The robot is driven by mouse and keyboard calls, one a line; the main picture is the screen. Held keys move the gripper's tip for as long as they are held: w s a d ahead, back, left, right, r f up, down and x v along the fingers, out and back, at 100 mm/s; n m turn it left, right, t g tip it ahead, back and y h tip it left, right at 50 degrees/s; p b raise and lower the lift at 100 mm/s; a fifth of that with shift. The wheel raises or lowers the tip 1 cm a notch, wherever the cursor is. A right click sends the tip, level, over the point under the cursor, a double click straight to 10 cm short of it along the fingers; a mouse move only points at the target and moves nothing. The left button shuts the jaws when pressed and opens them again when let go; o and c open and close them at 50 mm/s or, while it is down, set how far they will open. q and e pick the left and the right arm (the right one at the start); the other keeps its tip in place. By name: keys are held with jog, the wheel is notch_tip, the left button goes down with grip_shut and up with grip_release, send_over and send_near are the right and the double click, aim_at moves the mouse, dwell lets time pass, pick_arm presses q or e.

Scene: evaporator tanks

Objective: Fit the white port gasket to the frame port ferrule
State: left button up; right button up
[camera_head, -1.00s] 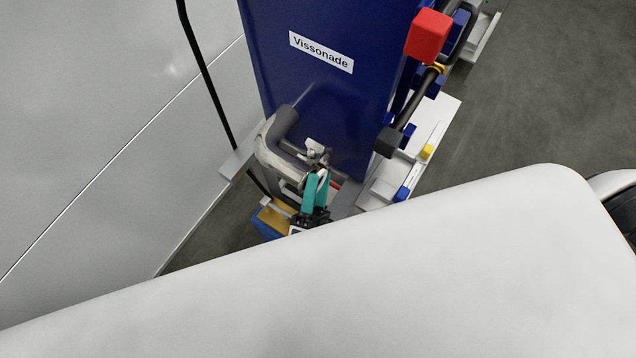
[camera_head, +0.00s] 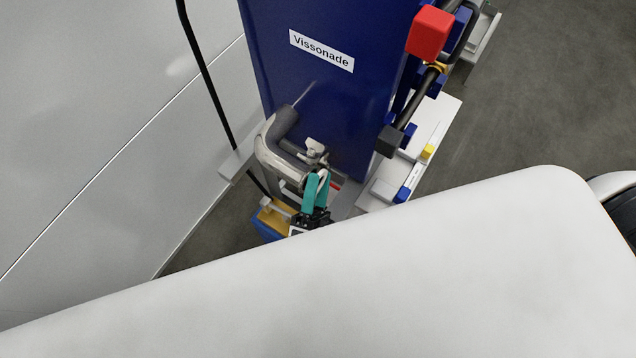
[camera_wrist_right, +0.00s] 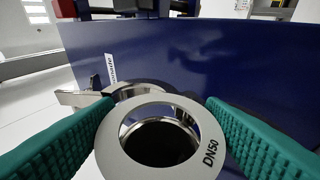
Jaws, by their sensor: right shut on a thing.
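My right gripper (camera_wrist_right: 161,108) has its two teal fingers on either side of the port gasket (camera_wrist_right: 112,146), a pale ring marked DN50, and is shut on it. The gasket's face is toward the wrist camera, and its opening looks dark with a shiny metal inner wall. Just behind and above it is a shiny metal ring (camera_wrist_right: 128,91), seemingly the frame port ferrule, partly hidden by the gasket. I cannot tell whether the two touch. In the head view the right gripper (camera_head: 315,192) is small, at the end of the bent metal pipe (camera_head: 268,150). The gasket is not clear there. My left gripper is not in view.
A tall blue panel (camera_head: 310,100) labelled Vissonade stands behind the pipe. A red block (camera_head: 429,33) and dark piping are to its right. A white wall (camera_head: 90,110) is on the left. A blue and yellow object (camera_head: 272,222) is below the pipe.

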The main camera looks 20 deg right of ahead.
dwell(0.3)
jog(key=shift+w+a+b, duration=0.6)
jog(key=shift+w+b, duration=0.05)
jog(key=shift+w, duration=0.1)
dwell(0.4)
jog(key=o, duration=1)
jog(key=shift+d, duration=0.1)
jog(key=shift+s+d+p, duration=0.35)
jog(key=shift+s+d, duration=0.1)
jog(key=shift+s, duration=0.2)
jog(key=shift+s+d+p, duration=0.25)
jog(key=shift+s+d, duration=0.45)
jog(key=shift+s, duration=0.2)
jog(key=shift+s+d+p, duration=0.2)
jog(key=shift+s+d, duration=0.5)
jog(key=shift+s, duration=0.15)
jog(key=shift+s+a, duration=0.1)
